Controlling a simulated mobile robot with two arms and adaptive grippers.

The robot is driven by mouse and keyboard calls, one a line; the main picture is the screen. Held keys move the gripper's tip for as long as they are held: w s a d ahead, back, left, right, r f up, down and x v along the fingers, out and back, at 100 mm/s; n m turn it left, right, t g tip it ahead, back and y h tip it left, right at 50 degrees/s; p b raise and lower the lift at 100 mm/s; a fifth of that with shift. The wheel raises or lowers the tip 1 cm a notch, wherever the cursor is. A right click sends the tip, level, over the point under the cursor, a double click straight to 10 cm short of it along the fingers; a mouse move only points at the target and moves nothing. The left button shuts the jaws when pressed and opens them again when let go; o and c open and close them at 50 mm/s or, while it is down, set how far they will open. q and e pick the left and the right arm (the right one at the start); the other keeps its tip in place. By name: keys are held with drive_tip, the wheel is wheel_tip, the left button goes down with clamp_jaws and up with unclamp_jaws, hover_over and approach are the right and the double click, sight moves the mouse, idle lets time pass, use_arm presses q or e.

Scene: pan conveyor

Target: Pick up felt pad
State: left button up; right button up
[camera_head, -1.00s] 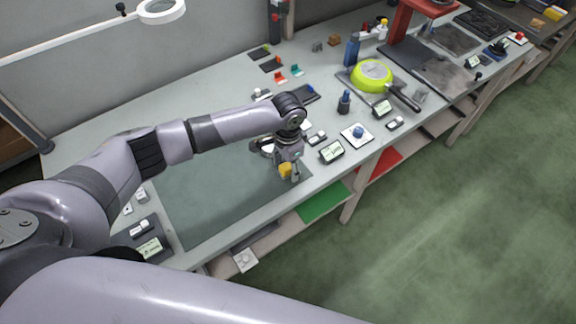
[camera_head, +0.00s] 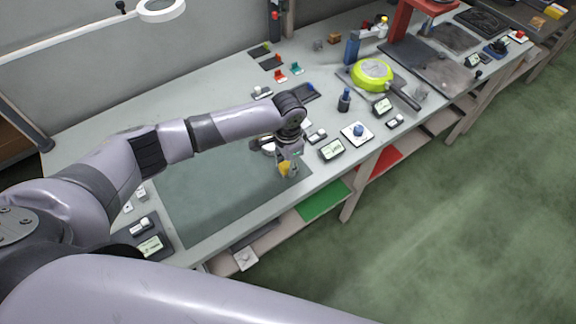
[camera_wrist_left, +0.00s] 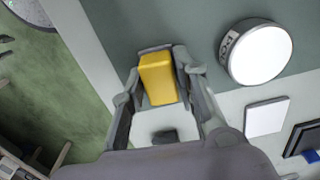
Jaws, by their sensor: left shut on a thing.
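The felt pad, which I take to be the yellow block (camera_wrist_left: 158,80), sits between the fingers of my left gripper (camera_wrist_left: 160,85) in the left wrist view. The fingers are shut on its sides. In the head view the yellow block (camera_head: 284,169) shows small under my left gripper (camera_head: 288,168), near the front edge of the workbench, over the right end of the grey-green mat (camera_head: 215,195). I cannot tell whether the block touches the mat. My right gripper is out of view.
A round white-topped puck (camera_wrist_left: 260,55) and a white square (camera_wrist_left: 267,117) lie beside the gripper. Small label displays (camera_head: 332,150) and a blue-knobbed plate (camera_head: 357,134) stand to the right. A yellow-green pan (camera_head: 372,74) lies further right. The mat's middle is clear.

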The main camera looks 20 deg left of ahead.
use_arm(q)
drive_tip(key=shift+r, duration=0.1)
clamp_jaws()
wheel_tip(320, 180, up, 20)
drive_tip(key=b, duration=0.2)
drive_tip(key=shift+b, duration=0.3)
drive_tip(key=o, duration=0.6)
unclamp_jaws()
drive_tip(key=c, duration=0.5)
